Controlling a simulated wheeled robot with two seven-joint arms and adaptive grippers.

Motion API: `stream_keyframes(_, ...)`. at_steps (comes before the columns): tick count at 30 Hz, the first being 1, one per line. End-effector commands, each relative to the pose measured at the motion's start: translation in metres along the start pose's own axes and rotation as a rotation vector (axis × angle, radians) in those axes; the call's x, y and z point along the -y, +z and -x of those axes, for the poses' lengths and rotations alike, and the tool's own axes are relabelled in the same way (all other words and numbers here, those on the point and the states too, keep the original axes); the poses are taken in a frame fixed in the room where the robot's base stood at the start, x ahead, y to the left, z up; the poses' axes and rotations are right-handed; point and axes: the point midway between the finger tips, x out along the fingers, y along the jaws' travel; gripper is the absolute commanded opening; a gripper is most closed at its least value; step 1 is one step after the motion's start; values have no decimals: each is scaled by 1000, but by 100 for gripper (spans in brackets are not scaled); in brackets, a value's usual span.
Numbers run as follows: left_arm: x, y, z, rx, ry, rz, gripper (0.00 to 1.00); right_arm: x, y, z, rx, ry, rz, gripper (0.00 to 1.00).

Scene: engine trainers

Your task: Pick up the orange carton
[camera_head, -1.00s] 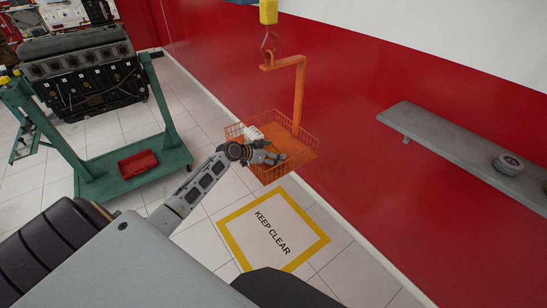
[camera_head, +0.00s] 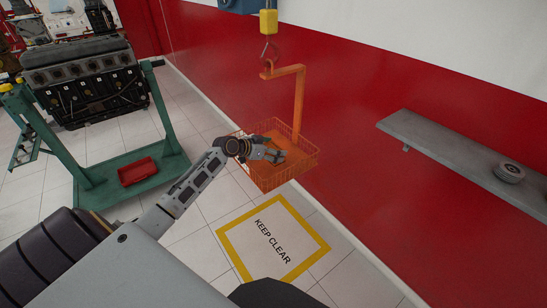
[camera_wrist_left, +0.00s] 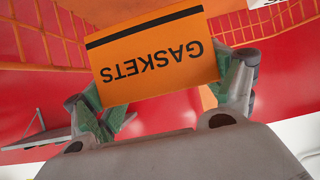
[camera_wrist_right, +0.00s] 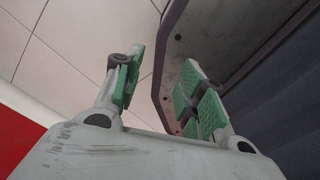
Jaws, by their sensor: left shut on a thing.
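An orange carton (camera_wrist_left: 155,62) with a black stripe and the word GASKETS, upside down in the left wrist view, sits between the green-padded fingers of my left gripper (camera_wrist_left: 172,92). The gripper is shut on it. In the head view my left gripper (camera_head: 279,156) is over the orange wire basket (camera_head: 272,182); the carton is hard to tell from the basket there. The basket's wire mesh shows behind the carton in the left wrist view. My right gripper (camera_wrist_right: 162,82) is open and empty in the right wrist view.
The basket hangs by an orange frame from a yellow hook block (camera_head: 268,22), near the red wall. A grey shelf (camera_head: 440,142) with a round part (camera_head: 509,172) is at the right. A green engine stand (camera_head: 110,187) with a red tray (camera_head: 138,171) is at the left. The marked floor square (camera_head: 273,238) is clear.

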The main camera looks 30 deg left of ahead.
Motion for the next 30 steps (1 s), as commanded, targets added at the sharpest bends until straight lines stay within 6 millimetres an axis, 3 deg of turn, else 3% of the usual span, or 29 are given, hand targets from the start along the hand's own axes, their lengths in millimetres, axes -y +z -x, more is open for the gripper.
stream_keyframes(9, 0, -32, 17, -2, 0, -2, 51, -7, 1, -2, 1, 8, 2, 40)
stream_keyframes(30, 0, -35, 19, -2, 0, 0, 51, 8, -4, -2, -4, -8, -5, 40)
